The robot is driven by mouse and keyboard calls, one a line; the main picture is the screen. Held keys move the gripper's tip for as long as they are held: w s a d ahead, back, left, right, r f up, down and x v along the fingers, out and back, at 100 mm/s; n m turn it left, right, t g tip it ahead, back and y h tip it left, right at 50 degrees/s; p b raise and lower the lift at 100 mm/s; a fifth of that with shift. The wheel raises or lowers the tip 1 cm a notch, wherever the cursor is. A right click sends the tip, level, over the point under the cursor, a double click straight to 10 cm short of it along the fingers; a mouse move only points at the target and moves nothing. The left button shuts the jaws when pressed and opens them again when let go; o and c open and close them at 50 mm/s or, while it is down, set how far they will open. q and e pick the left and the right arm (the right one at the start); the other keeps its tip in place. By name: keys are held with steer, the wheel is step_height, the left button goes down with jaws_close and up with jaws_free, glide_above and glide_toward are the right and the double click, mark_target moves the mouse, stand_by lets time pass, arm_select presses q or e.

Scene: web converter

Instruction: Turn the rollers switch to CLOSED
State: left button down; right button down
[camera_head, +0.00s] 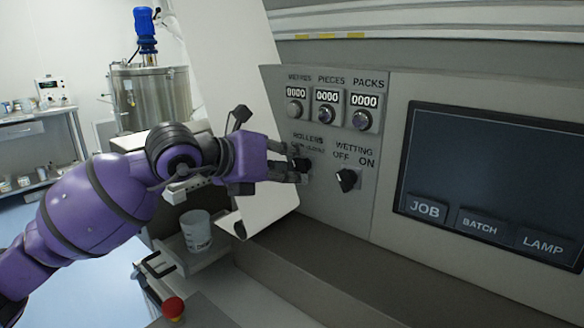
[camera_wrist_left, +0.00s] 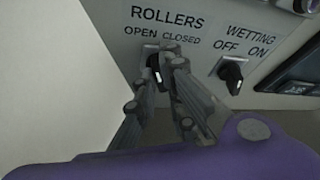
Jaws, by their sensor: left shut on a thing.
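The rollers switch (camera_head: 301,163) is a small black knob on the grey control panel, under the ROLLERS label. In the left wrist view the knob (camera_wrist_left: 155,69) shows between the fingers, with a pale mark on its face, below the words OPEN and CLOSED. The fingers partly cover it, so I cannot tell its exact setting. My left gripper (camera_head: 295,171), on a purple arm, reaches the panel from the left; its grey fingers (camera_wrist_left: 161,60) are shut on the knob. My right gripper is not in view.
The black wetting switch (camera_head: 347,180) sits close to the right of the fingers. Counter dials (camera_head: 326,116) are above, and a dark screen (camera_head: 490,170) is at the right. A white sheet (camera_head: 235,60) hangs left of the panel. A white bucket (camera_head: 196,231) and red button (camera_head: 173,308) are lower left.

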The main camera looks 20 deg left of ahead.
arm_select(q)
steer(key=shift+d+m+y+b, duration=0.1)
steer(key=shift+m+y+b, duration=0.4)
steer(key=shift+m, duration=0.4)
steer(key=shift+d+m+t+y+b, duration=0.1)
steer(key=shift+m+t+y+b, duration=0.2)
steer(key=shift+m+y+b, duration=0.5)
steer(key=shift+d+f+m+y+b, duration=0.1)
steer(key=shift+m+y+b, duration=0.4)
steer(key=shift+m+b, duration=0.45)
steer(key=shift+s+m+t+y+b, duration=0.1)
steer(key=shift+m+t+y+b, duration=0.4)
steer(key=shift+m+b, duration=0.55)
steer(key=shift+b, duration=0.05)
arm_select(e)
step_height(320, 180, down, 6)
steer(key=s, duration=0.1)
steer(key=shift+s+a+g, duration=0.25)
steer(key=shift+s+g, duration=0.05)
